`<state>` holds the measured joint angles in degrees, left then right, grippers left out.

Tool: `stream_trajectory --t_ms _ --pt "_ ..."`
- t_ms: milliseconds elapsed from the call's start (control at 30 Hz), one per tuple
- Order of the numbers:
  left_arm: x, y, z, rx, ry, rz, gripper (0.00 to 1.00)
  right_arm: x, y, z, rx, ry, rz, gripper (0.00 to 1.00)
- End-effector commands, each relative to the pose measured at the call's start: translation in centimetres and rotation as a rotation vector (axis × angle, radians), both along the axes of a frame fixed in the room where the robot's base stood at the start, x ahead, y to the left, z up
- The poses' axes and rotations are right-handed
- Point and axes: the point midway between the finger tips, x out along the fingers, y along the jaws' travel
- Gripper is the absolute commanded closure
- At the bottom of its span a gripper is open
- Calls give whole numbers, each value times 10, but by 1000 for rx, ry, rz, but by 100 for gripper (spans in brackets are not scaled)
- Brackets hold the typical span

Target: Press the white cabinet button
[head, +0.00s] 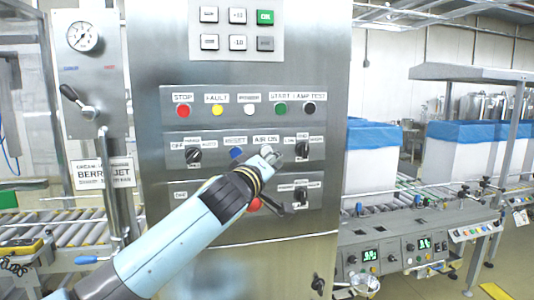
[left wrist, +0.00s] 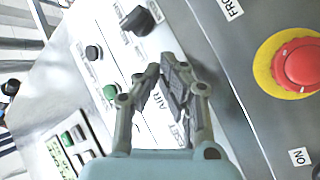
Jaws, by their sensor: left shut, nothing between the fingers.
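The white button (head: 249,109) sits in the upper row of the steel cabinet's panel (head: 340,60) in the head view, between a yellow and a green button. I cannot make out the white button in the left wrist view; the gripper seems to cover that part. My right gripper is not in view.
Beside the white button are the yellow (head: 217,110) and green (head: 281,108) buttons. A blue button (head: 237,153) and black selector knobs (head: 194,155) are in the row below. A red emergency button (left wrist: 300,65) on a yellow ring protrudes lower down. Conveyors flank the cabinet.

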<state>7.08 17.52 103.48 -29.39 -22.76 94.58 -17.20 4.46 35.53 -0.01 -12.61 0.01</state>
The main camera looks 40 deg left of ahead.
Motion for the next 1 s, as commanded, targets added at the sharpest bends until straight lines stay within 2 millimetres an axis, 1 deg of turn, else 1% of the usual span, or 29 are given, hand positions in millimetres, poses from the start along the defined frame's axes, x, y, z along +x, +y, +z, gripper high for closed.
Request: stream_trajectory --t_ms 267,533,1000 --pt "0 0 0 0 0 0 100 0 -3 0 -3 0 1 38" --pt "5 6 -1 0 0 0 100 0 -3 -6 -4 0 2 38" --pt "6 7 0 0 0 0 100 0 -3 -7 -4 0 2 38"
